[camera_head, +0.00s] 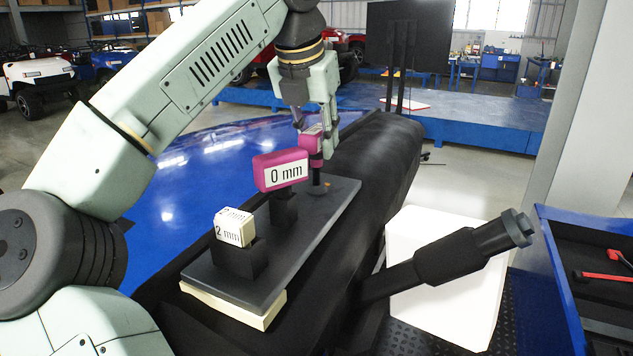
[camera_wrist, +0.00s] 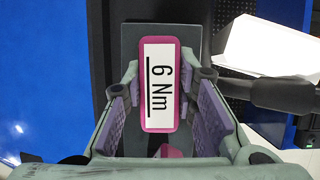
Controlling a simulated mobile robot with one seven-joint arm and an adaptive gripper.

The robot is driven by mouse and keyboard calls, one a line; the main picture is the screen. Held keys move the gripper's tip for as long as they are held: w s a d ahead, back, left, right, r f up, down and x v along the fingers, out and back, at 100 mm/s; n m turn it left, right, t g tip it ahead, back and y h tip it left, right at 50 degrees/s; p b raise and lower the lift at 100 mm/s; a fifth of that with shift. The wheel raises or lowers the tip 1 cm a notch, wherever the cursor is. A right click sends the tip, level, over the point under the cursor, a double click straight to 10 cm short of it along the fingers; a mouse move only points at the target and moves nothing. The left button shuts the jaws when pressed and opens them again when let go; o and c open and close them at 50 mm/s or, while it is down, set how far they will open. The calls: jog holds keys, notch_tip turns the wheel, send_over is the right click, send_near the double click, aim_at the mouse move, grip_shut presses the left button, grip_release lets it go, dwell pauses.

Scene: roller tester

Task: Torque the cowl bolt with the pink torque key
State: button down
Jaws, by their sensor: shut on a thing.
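The pink torque key (camera_head: 316,145) stands upright in my gripper (camera_head: 314,132), its dark shaft pointing down at the far end of a dark plate (camera_head: 330,208). My gripper is shut on the key. In the wrist view the key's pink top, labelled "6 Nm", (camera_wrist: 160,85) shows between the purple finger pads. A small brownish round spot (camera_head: 318,190), perhaps the cowl bolt, shows at the shaft's foot. I cannot tell whether the shaft is seated on it. A pink block labelled "0 mm" (camera_head: 280,171) sits on a dark post close in front of the key.
A cream block labelled "2 mm" (camera_head: 234,228) sits in a dark holder on the near part of the plate. The plate rests on a black beam beside a blue surface (camera_head: 215,160). A black cylinder (camera_head: 470,250) juts right. A blue tool tray (camera_head: 560,285) stands at the right.

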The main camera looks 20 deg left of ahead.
jog(key=shift+r+m+h+p, duration=0.15)
jog(key=shift+m+h+p, duration=0.15)
jog(key=shift+m+p, duration=0.35)
jog(key=shift+m, duration=0.25)
jog(key=shift+r+p, duration=0.45)
jog(key=shift+r, duration=0.25)
jog(key=shift+r, duration=0.35)
jog(key=shift+r, duration=0.35)
jog(key=shift+r, duration=2)
